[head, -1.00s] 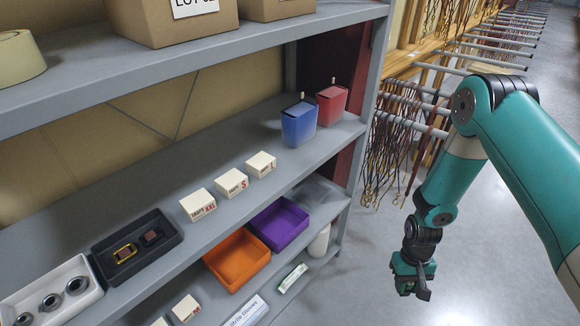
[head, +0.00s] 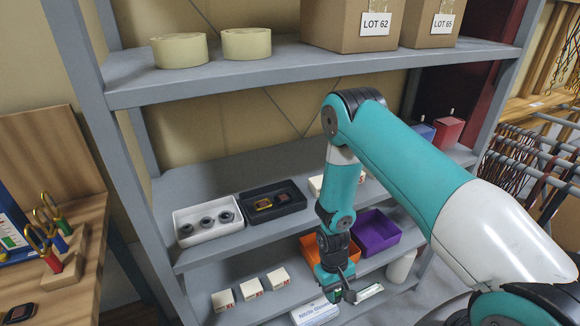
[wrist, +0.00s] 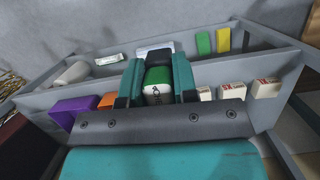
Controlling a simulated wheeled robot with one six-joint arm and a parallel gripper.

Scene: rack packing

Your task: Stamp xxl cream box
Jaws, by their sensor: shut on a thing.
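My gripper (head: 338,286) hangs in front of the lower part of the rack in the head view. In the wrist view my gripper (wrist: 158,93) is shut on a green, white and black object (wrist: 158,82), apparently a stamp. The XXL cream box (head: 316,185) stands on the middle shelf, partly hidden behind my arm; its label was readable in the earlier frame. More cream boxes with red letters (head: 251,289) stand in a row on the lower shelf. The wrist view shows three cream boxes (wrist: 232,90) right of the gripper, their labels too small to read.
An orange bin (head: 310,246) and a purple bin (head: 376,232) sit near my gripper. A shelf post (head: 128,160) stands left.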

